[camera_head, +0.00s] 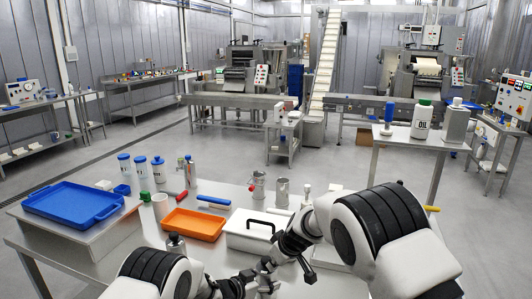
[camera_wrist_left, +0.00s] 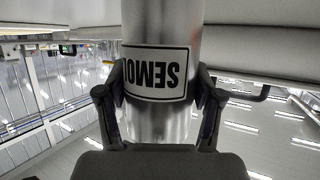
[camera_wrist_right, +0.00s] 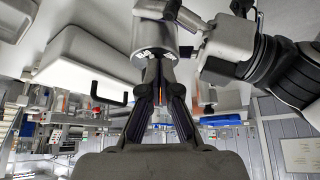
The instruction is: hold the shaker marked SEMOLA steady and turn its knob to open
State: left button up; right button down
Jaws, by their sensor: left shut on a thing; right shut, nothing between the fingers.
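The silver shaker (camera_wrist_left: 160,28) stands between the fingers of my left gripper (camera_wrist_left: 158,97) in the left wrist view. Its label reads SEMO, upside down there, with the rest turned out of sight. The left fingers are shut on its body from both sides. In the right wrist view a silver cylinder end (camera_wrist_right: 155,38), seemingly the shaker, is just beyond the tips of my right gripper (camera_wrist_right: 154,68). The right fingers are together and empty. I cannot tell whether they touch it, and the knob is not clearly visible. In the head view both grippers meet low at the centre, largely hidden.
A white box with a black handle (camera_head: 236,239), an orange tray (camera_head: 176,232) and a blue tray (camera_head: 72,218) are on the table. Blue-capped bottles (camera_head: 141,169) and metal containers (camera_head: 282,190) stand behind. The white box is also close by in the right wrist view (camera_wrist_right: 80,65).

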jog(key=shift+w+d, duration=0.45)
jog(key=shift+w, duration=0.05)
dwell(0.3)
pick_arm(q)
jog(key=shift+f, duration=0.1)
jog(key=shift+s, duration=0.1)
pick_arm(e)
notch_tip(320, 180, up, 6)
jog(key=shift+s+d, duration=0.25)
jog(key=shift+s, duration=0.05)
dwell(0.4)
pick_arm(q)
jog(key=o, duration=1.5)
